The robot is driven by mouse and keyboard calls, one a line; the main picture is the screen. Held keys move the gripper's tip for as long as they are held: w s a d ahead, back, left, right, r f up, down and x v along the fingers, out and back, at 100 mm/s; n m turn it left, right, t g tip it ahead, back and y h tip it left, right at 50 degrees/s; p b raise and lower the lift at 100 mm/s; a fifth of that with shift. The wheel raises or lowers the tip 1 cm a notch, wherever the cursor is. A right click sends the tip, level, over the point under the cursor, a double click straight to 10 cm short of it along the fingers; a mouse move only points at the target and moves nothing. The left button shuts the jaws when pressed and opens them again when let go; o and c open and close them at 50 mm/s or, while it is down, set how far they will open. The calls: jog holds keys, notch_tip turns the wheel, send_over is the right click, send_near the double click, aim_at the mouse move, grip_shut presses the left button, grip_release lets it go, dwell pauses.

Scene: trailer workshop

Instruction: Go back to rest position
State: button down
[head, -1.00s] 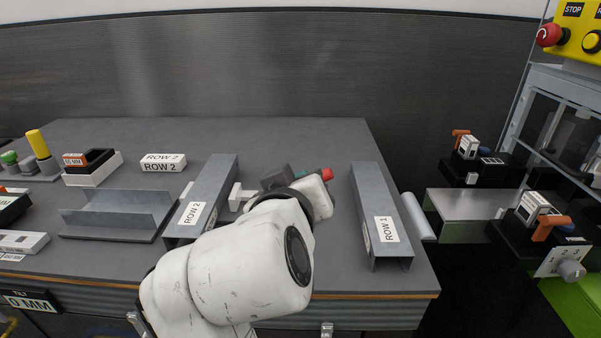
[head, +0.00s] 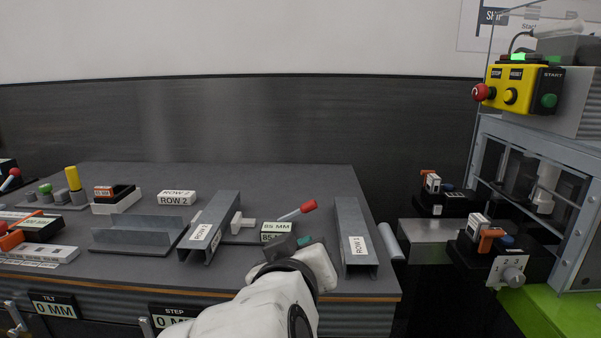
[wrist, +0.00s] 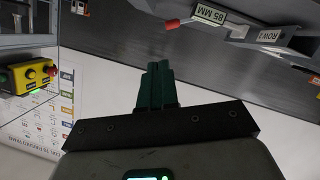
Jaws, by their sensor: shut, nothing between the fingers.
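My gripper (head: 305,241) shows in the head view over the front part of the bench, between the ROW 2 and ROW 1 channels, with my white arm behind it. In the wrist view its green fingers (wrist: 156,84) are together and hold nothing. Behind it in the head view is a red-tipped lever (head: 297,210) with an 85 MM label block (head: 276,229). Both also show at the top of the wrist view, apart from the fingers.
The ROW 2 channel (head: 214,222) stands left of my gripper and the ROW 1 channel (head: 352,225) right. A grey tray (head: 140,238) and labelled blocks lie farther left. At the right are a framed machine (head: 545,140), a yellow button box (head: 520,90) and a knob fixture (head: 490,262).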

jog(key=s+d+f+m+g+p, duration=0.1)
jog(key=s+d+f+g+p, duration=0.2)
jog(key=d+f, duration=0.75)
jog(key=s+d+f+g, duration=0.3)
jog(key=s+d+f, duration=0.2)
jog(key=d+f, duration=0.5)
jog(key=s+d+f+m+g+p, duration=0.1)
jog(key=s+f, duration=0.3)
jog(key=s, duration=0.4)
jog(key=s+d+f+m+g+y+p, duration=0.1)
jog(key=s+d+f+g, duration=0.2)
jog(key=s, duration=0.6)
jog(key=s+d+f+g+y, duration=0.1)
jog(key=s+d+f+g, duration=0.1)
jog(key=s+f, duration=0.5)
jog(key=shift+s+d+m+g+p, duration=0.15)
jog(key=shift+s+m+g+p, duration=0.25)
jog(key=shift+s+g, duration=0.5)
